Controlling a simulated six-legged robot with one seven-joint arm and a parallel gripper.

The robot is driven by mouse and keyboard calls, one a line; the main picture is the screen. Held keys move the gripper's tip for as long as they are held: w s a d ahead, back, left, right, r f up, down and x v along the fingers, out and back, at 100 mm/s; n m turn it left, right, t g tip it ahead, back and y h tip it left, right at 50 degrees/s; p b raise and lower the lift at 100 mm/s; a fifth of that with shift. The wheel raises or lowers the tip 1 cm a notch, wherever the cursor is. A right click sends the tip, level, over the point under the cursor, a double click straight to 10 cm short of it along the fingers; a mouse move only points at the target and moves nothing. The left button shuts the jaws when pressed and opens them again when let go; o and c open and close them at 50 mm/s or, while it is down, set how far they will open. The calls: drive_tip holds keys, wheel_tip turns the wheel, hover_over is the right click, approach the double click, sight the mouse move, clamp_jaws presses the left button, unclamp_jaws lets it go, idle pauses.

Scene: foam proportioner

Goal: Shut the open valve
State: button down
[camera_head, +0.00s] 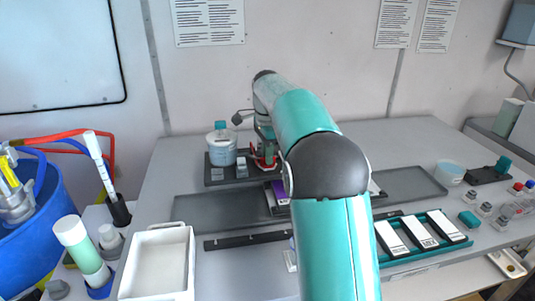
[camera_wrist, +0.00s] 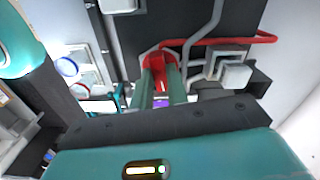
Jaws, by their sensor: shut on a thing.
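A red valve handle (camera_wrist: 162,62) is between the two fingers of my gripper (camera_wrist: 162,88) in the wrist view. The fingers are shut on it. A thin red bar runs from there to the right, beside grey pipes and a pale square block. In the head view, red parts of the valve (camera_head: 256,160) show at the back of the table, beside a clear container with a teal cap (camera_head: 221,145). My arm hides most of the valve and the fingertips there. I cannot tell the handle's exact angle.
A white bin (camera_head: 158,266) and a blue barrel (camera_head: 42,215) with red and blue hoses are at the left. A teal tray (camera_head: 425,240) with white-labelled items lies right of my arm. Dark grey trays lie mid-table. A wall stands close behind the valve.

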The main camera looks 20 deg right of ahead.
drive_tip(key=n, duration=0.8)
drive_tip(key=shift+r, duration=0.1)
drive_tip(key=n, duration=0.4)
drive_tip(key=shift+n, duration=1.9)
drive_tip(key=c, duration=1.4)
unclamp_jaws()
